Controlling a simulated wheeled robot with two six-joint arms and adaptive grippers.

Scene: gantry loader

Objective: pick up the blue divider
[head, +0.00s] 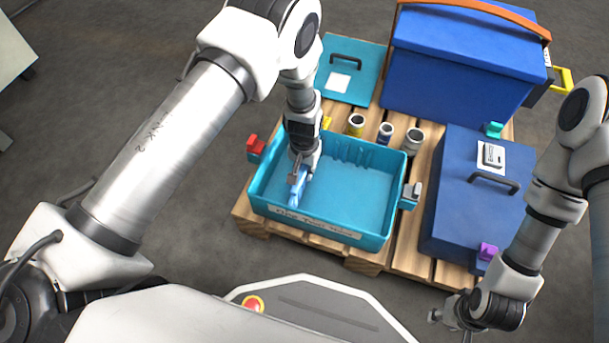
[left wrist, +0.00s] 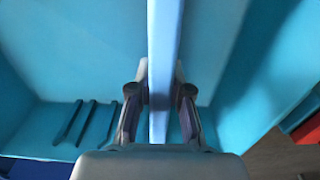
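The blue divider (head: 298,188) is a light-blue thin strip inside the teal tote (head: 340,240), toward its left side. In the left wrist view the divider (left wrist: 164,40) runs upright through the middle of the picture, between the fingers. My left gripper (head: 297,172) reaches down into the tote; in the wrist view its fingertips (left wrist: 161,88) close on the divider from both sides. The gripper hides part of the divider, and I cannot tell whether it touches the tote floor. My right gripper (head: 452,322) is empty, fingers apart, low at the right.
The tote stands on a wooden pallet (head: 405,255). Several small cups (head: 386,130) stand behind it. A teal lid (head: 350,65) lies at the back left, a large blue box (head: 455,75) at the back, and a blue case (head: 470,215) at the right. Colored clips sit near the tote's rim.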

